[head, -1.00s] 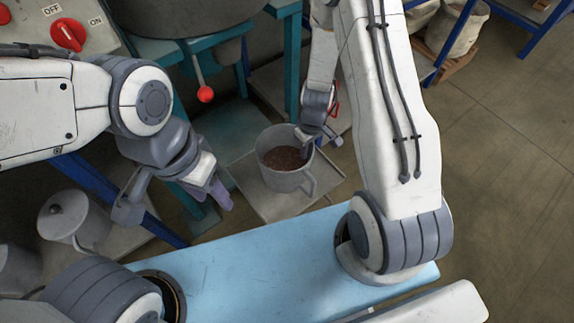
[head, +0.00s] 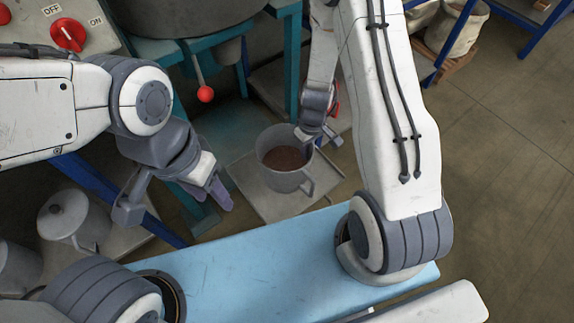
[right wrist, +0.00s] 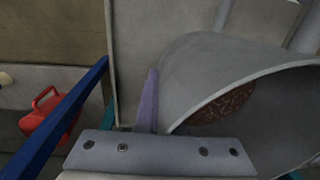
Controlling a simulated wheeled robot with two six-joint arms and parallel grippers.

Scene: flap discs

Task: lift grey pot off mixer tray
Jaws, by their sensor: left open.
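The grey pot (head: 284,177), holding brown granular contents (head: 285,158), is over the square grey mixer tray (head: 247,187), its handle towards the front right. I cannot tell if its base touches the tray. My right gripper (head: 305,138) is at the pot's far right rim and appears shut on its wall. In the right wrist view one purple finger (right wrist: 148,100) lies along the outside of the pot (right wrist: 190,85); the other finger is hidden. My left gripper (head: 210,190) is open and empty, left of the tray and apart from the pot.
A lever with a red knob (head: 205,94) hangs behind the tray, below the mixer bowl (head: 190,15). A light blue bench (head: 260,255) is in front. A lidded grey pot (head: 75,222) stands at left. A red can (right wrist: 42,118) shows in the right wrist view.

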